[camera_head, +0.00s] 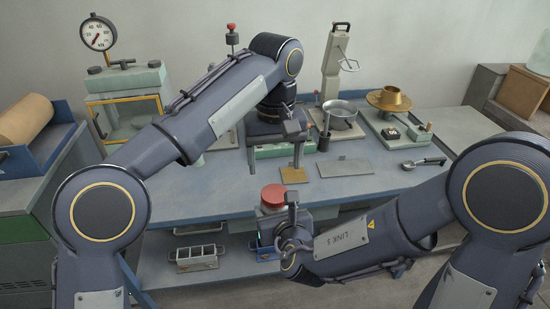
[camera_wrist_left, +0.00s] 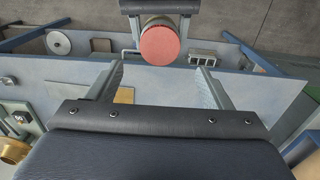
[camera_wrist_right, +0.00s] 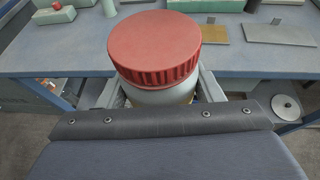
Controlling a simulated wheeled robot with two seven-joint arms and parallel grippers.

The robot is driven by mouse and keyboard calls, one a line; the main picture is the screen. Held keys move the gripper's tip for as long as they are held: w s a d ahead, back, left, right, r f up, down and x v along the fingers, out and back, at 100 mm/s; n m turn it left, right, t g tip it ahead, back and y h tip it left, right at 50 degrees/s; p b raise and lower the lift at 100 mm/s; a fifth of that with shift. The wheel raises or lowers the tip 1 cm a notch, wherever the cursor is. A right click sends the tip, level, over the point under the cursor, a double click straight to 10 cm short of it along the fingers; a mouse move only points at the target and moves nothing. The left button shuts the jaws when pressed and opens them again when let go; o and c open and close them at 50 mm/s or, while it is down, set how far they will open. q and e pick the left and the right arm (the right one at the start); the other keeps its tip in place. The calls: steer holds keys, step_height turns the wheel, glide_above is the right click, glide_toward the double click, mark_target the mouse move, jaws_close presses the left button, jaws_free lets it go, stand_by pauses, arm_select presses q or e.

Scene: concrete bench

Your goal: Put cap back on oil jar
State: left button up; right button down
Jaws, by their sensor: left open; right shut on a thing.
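The oil jar is pale with an amber lower part, and its body (camera_wrist_right: 165,96) shows between the fingers in the right wrist view. The wide red ribbed cap (camera_wrist_right: 155,45) sits on top of it; I cannot tell whether it is screwed tight. The cap also shows in the head view (camera_head: 273,195) and the left wrist view (camera_wrist_left: 160,46). My right gripper (camera_wrist_right: 160,88) is shut around the jar, holding it upright in front of the bench edge. My left gripper (camera_wrist_left: 157,72) is open and empty, above the bench and behind the jar in the head view.
The bench top (camera_head: 215,195) has free room at its front left. An orange-tan plate (camera_head: 294,174) and a grey plate (camera_head: 346,167) lie on it. A metal scoop (camera_head: 424,163) lies right. A lower shelf holds a metal rack (camera_head: 196,257).

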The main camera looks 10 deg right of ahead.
mark_target(276, 194)
arm_select(q)
steer(key=shift+f, duration=0.1)
steer(key=shift+f, duration=3.95)
steer(key=shift+c, duration=0.4)
steer(key=c, duration=0.9)
steer(key=m, duration=1.4)
steer(key=shift+m, duration=0.3)
steer(key=o, duration=1.1)
steer(key=shift+o, duration=0.2)
steer(key=shift+s, duration=0.1)
steer(key=shift+s+d, duration=0.1)
steer(key=shift+s, duration=0.05)
